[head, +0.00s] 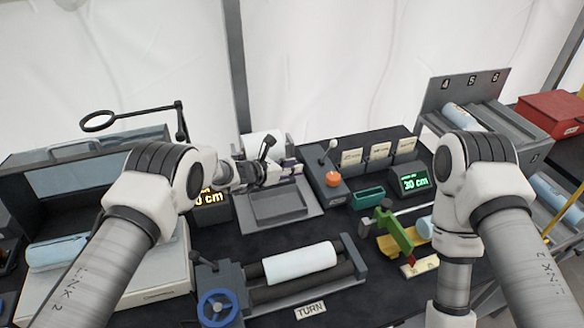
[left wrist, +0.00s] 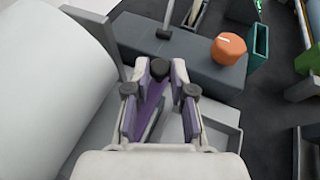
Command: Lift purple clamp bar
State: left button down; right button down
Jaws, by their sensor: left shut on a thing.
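My left gripper (head: 290,170) is at the grey holder at the back middle, in front of a white roll (head: 262,143). In the left wrist view its fingers (left wrist: 160,95) are closed in around the purple clamp bar (left wrist: 152,104), which has a black knob at its far end. The bar lies beside the large white roll (left wrist: 60,80). In the head view the bar is mostly hidden by the gripper. My right arm comes in from the right, and its gripper is out of the picture.
A grey box with a lever and orange knob (head: 333,179) stands close right of the left gripper. A roller stand with a white roll (head: 300,262) and blue wheel (head: 217,307) is in front. A green-handled tool (head: 395,230) and a display (head: 413,181) are to the right.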

pick_arm(q)
jog(key=shift+s+a+r+n+t+h+b, duration=0.1)
jog(key=shift+a+r+t+h+b, duration=0.15)
jog(key=shift+r+b, duration=0.1)
jog(key=shift+a+r+n+t+h+b, duration=0.1)
jog(key=shift+r+t+h+b, duration=0.05)
jog(key=shift+r+h+b, duration=0.2)
jog(key=shift+s+a+r+n+t+h+b, duration=0.1)
jog(key=shift+a+r+t+h+b, duration=0.1)
jog(key=shift+r+b, duration=0.2)
jog(key=r+h+b, duration=0.1)
jog(key=a+r+t+b, duration=0.1)
jog(key=a+r+n+t+h+b, duration=0.1)
jog(key=shift+s+a+r+h+b, duration=0.25)
jog(key=shift+s+r+h+b, duration=0.05)
jog(key=shift+s+r+b, duration=0.05)
jog(key=shift+s+a+r+n+t+h+b, duration=0.2)
jog(key=shift+a+r+n+t+h+b, duration=0.15)
jog(key=shift+a+r+b, duration=0.35)
jog(key=shift+d+r, duration=0.15)
jog(key=c, duration=1)
grip_release()
jog(key=v, duration=0.7)
